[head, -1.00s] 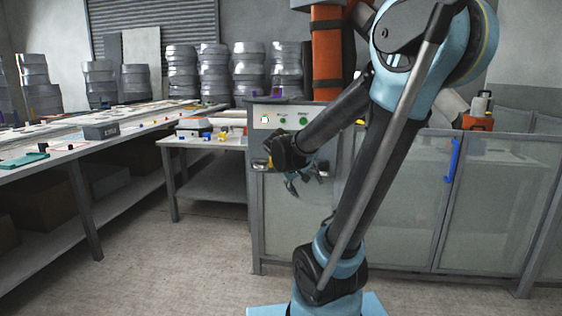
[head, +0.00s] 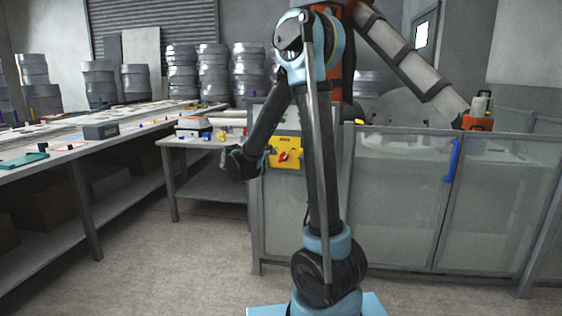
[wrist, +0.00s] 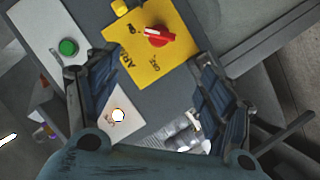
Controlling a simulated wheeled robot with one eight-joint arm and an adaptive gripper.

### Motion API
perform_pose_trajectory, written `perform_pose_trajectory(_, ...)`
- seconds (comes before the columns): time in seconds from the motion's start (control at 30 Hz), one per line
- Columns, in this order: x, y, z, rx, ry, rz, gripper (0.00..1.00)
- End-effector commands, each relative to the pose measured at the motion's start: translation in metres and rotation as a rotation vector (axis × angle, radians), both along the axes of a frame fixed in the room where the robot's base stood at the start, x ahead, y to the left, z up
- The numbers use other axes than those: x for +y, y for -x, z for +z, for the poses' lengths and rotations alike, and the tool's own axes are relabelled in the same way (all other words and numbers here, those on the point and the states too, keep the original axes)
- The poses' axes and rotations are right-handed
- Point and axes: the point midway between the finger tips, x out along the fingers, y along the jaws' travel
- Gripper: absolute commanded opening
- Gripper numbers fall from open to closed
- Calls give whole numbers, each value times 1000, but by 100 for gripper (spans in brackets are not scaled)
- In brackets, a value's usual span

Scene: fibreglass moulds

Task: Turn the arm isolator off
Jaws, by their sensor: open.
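The arm isolator is a yellow plate (head: 292,146) with a red rotary knob (head: 284,156), on the grey cabinet front in the head view. In the wrist view the yellow plate (wrist: 130,62) shows upside-down lettering, and the red knob (wrist: 158,37) has a white mark pointing left. The small position labels are too blurred to read surely. My gripper (wrist: 145,75) is open and empty, its two dark fingers spread below the knob in the picture, apart from it. In the head view my gripper (head: 256,160) is left of the plate, fingers partly hidden.
A white panel with a green button (wrist: 68,47) is beside the plate. A glazed fence with a blue handle (head: 453,160) stands right. A bench (head: 210,142) and long table (head: 60,165) are left. Floor in front is clear.

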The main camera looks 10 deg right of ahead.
Motion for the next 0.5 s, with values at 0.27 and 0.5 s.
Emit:
perform_pose_trajectory(0.27,-18,-26,-9,-2,0,-5,74)
perform_pose_trajectory(0.5,-41,-59,-20,0,1,-3,74)
